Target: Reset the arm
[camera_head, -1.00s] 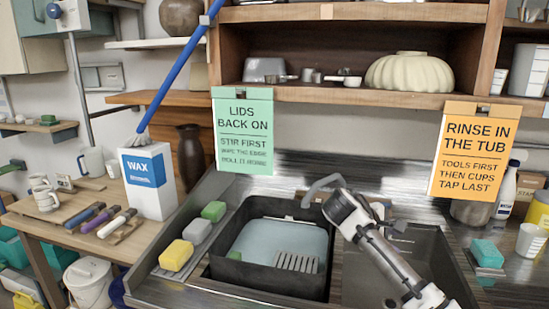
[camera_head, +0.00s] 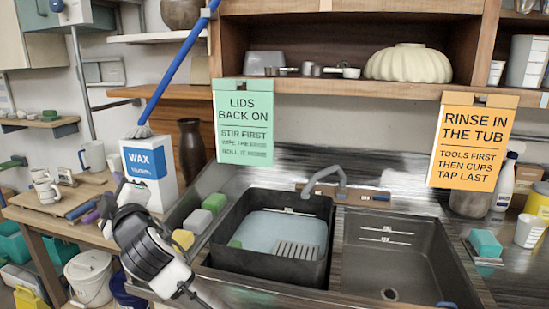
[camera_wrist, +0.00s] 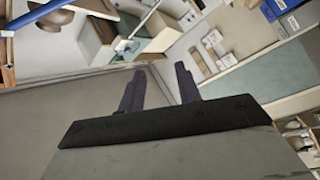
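My arm (camera_head: 150,253) stands at the lower left of the head view, in front of the wooden side table and left of the sink. Its wrist end points up, near the wax box. In the wrist view my gripper (camera_wrist: 158,80) shows two dark fingers spread apart with nothing between them. The fingertips are hard to make out in the head view. The wrist camera looks at a tilted scene of shelves and boxes, and no object touches the fingers.
A wax box (camera_head: 149,172) and mugs (camera_head: 44,187) stand on the side table (camera_head: 70,232) close to my arm. The black tub (camera_head: 262,265) in the sink holds water. Sponges (camera_head: 214,202) lie left of it. The right basin (camera_head: 405,262) is clear.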

